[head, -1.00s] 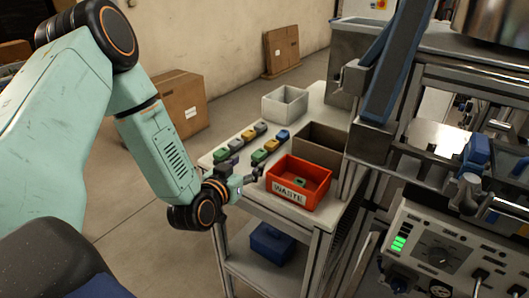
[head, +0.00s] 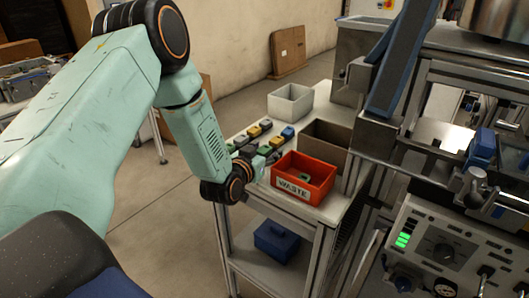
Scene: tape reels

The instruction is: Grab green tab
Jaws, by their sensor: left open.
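Several small coloured tabs lie in rows on the white cart top. A green tab (head: 264,150) is in the nearer row, partly hidden by my left gripper (head: 266,160). A yellow tab (head: 277,142) and a blue tab (head: 288,132) lie beyond it in that row. My left gripper is open, low over the cart's near left side and close to the green tab. Whether it touches the tab is too small to tell. My right gripper is not in view.
A red WASTE bin (head: 319,174) with a small greenish piece inside stands just right of the gripper. A brown bin (head: 340,133) and a grey bin (head: 291,92) stand farther back. A blue box (head: 277,242) sits on the lower shelf. Machinery fills the right.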

